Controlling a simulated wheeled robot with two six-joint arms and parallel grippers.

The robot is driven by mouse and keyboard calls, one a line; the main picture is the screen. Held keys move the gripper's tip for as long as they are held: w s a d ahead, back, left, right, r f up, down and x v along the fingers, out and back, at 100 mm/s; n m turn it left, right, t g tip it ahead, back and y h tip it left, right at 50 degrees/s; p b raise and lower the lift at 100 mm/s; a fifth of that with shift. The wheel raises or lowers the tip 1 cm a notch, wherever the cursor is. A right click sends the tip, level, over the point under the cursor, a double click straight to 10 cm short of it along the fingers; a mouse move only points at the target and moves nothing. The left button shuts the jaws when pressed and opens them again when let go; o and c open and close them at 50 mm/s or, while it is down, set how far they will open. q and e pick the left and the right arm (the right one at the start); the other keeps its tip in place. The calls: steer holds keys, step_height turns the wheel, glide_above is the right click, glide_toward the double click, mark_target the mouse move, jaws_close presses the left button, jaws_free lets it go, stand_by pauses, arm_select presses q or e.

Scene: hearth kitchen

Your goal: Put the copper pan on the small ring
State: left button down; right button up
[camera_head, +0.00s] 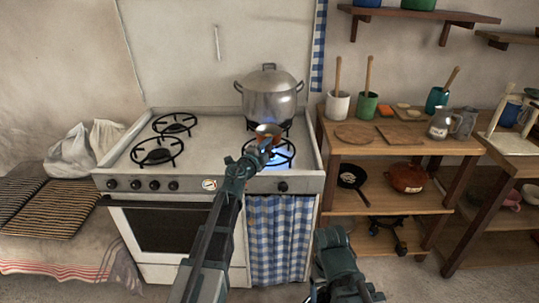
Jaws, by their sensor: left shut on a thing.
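The small copper pan (268,130) is at the tip of my left gripper (264,146), which is shut on it. The pan shows above the front right ring (285,153) of the white stove (212,148). Blue flame glows at this ring, and the pan and gripper partly hide it. I cannot tell whether the pan touches the ring. The back left ring (175,123) and front left ring (157,152) are bare. Part of my right arm shows at the bottom, but its gripper fingers are not visible.
A large lidded steel pot (269,94) stands on the back right ring, close behind the pan. A wooden shelf unit (345,150) with utensil pots, boards and a jug stands right of the stove. White cloth bags (85,147) lie on the left.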

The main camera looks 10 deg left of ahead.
arm_select(q)
steer(key=shift+f+b, duration=1.5)
steer(key=shift+f, duration=0.25)
steer(key=shift+f, duration=0.25)
steer(key=c, duration=0.7)
jaws_free()
steer(key=shift+r, duration=0.15)
steer(key=shift+o, duration=0.2)
steer(key=shift+r, duration=0.2)
steer(key=v, duration=1.2)
steer(key=shift+p, duration=0.4)
